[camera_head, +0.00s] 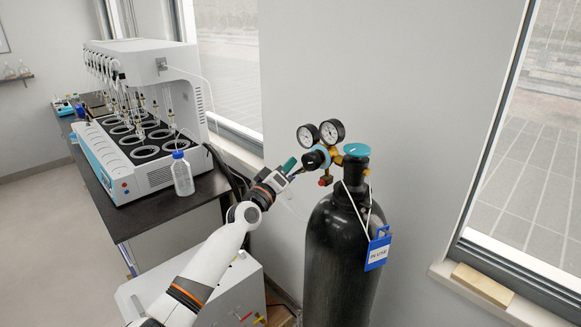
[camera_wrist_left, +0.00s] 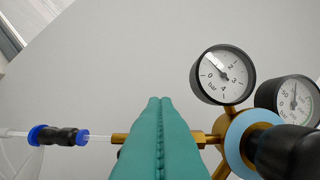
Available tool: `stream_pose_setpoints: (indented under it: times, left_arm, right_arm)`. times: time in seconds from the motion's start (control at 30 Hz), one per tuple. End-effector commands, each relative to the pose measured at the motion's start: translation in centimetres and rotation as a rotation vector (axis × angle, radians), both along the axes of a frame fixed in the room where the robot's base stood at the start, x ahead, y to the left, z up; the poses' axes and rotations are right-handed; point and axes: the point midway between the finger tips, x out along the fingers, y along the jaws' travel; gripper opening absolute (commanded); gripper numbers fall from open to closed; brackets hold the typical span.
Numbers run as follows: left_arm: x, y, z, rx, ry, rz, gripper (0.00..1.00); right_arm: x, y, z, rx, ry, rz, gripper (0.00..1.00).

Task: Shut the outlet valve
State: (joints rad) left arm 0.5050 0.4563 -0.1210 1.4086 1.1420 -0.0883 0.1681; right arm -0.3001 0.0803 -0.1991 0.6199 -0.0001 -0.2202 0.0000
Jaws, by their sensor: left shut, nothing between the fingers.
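A black gas cylinder (camera_head: 342,240) stands upright with a teal handwheel (camera_head: 356,150) on top. Its brass regulator carries two round gauges (camera_head: 332,132), which also show in the left wrist view (camera_wrist_left: 222,75). A black knob with a light-blue ring (camera_wrist_left: 238,145) sits at the regulator's front. A brass outlet stem (camera_wrist_left: 205,140) runs left behind my fingers. A black inline piece with blue ends (camera_wrist_left: 58,136) lies on the clear hose; I cannot tell which part is the outlet valve. My left gripper (camera_head: 290,166) has green fingers, shut and empty, just in front of the stem; contact is unclear.
A blue sign (camera_head: 378,250) hangs from the cylinder's neck. At left, a white distiller (camera_head: 150,110) and a capped bottle (camera_head: 182,175) stand on a dark bench (camera_head: 200,192). A white cabinet (camera_head: 240,290) is below my arm. A window sill is at right.

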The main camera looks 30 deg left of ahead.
Motion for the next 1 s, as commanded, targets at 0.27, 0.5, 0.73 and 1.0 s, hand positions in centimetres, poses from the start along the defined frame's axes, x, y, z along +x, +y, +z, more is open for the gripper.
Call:
stream_pose_setpoints:
  times: [0.27,0.5,0.73,1.0]
  left_arm:
    - [-0.3,-0.8,-0.9,0.001,-0.001,0.001,0.00]
    - [-0.3,-0.8,-0.9,0.001,-0.001,0.001,0.00]
    - [-0.4,-0.8,-1.3,0.054,-0.018,0.000,0.00]
    - [-0.4,-0.9,-1.0,0.112,-0.040,0.001,0.00]
  right_arm:
    - [0.0,0.0,0.4,0.000,0.000,0.001,0.20]
    - [0.0,0.0,0.4,0.001,0.000,0.001,0.20]
    - [0.0,0.1,-0.8,0.001,0.000,0.001,0.20]
    - [0.0,0.1,-1.6,0.001,0.000,0.001,0.20]
